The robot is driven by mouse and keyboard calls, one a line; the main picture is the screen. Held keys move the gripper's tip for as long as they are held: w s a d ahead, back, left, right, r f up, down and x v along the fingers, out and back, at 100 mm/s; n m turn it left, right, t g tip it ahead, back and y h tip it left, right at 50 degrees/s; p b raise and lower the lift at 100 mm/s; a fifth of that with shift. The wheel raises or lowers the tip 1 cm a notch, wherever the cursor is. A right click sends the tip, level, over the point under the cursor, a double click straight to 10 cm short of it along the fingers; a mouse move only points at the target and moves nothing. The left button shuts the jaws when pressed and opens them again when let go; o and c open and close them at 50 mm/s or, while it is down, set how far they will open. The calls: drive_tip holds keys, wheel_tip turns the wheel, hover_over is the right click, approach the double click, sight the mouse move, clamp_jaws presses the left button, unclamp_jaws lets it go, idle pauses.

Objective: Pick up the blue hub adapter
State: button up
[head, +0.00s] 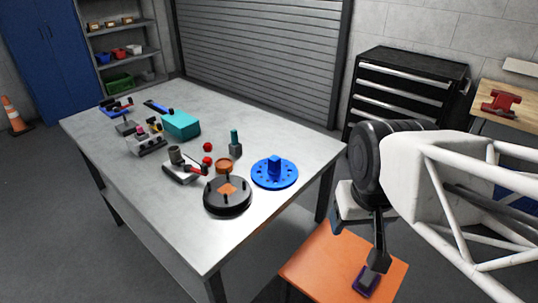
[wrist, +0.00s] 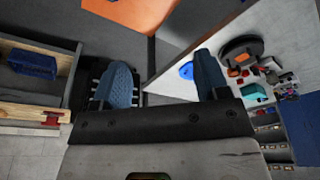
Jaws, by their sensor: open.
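The blue hub adapter (head: 260,175) is a round blue disc with holes and a raised block at its middle. It lies flat on the grey table (head: 222,240) near the right edge in the head view. In the wrist view, part of the adapter (wrist: 186,71) shows beside the right finger, which hides the rest. My gripper (wrist: 161,84) has its two blue-grey fingers wide apart with nothing between them. In the head view it hangs off the table, to the right of the adapter and apart from it, over the orange surface.
A black round fixture with upright pins (head: 226,205) stands close left of the adapter. An orange ring (head: 223,166) and a grey-green post (head: 235,147) are nearby. The orange-topped stand (head: 330,268) is below my arm. A black tool chest (head: 400,90) stands behind.

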drive_tip(key=n+g, duration=0.3)
drive_tip(key=n, duration=2.4)
hover_over(275, 158)
drive_tip(key=f, duration=1.5)
drive_tip(key=shift+s+d+f, duration=0.15)
drive_tip(key=shift+s+d, duration=0.05)
drive_tip(key=shift+s, duration=0.1)
drive_tip(key=shift+w+a+f, duration=0.15)
drive_tip(key=shift+w+f, duration=0.25)
drive_tip(key=shift+f, duration=0.05)
drive_tip(key=shift+f, duration=0.1)
